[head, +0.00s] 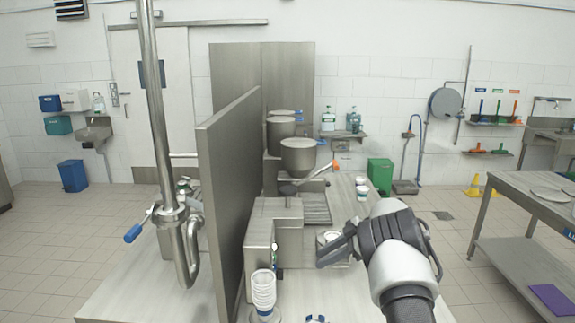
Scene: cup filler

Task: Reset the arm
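My arm reaches in from the lower right, with my gripper (332,252) pointing left over the worktop beside the metal filler machine (276,232). A white cup (331,237) shows at the fingertips, partly hidden behind the dark fingers. I cannot tell whether the fingers touch it or are closed around it. A stack of white cups (263,290) stands at the front of the worktop, left of my gripper.
A tall metal partition (232,190) stands left of the machine. Metal hoppers (298,157) rise behind it. More white cups (361,187) stand farther back on the worktop. A steel table (512,200) is at the right, with open floor between.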

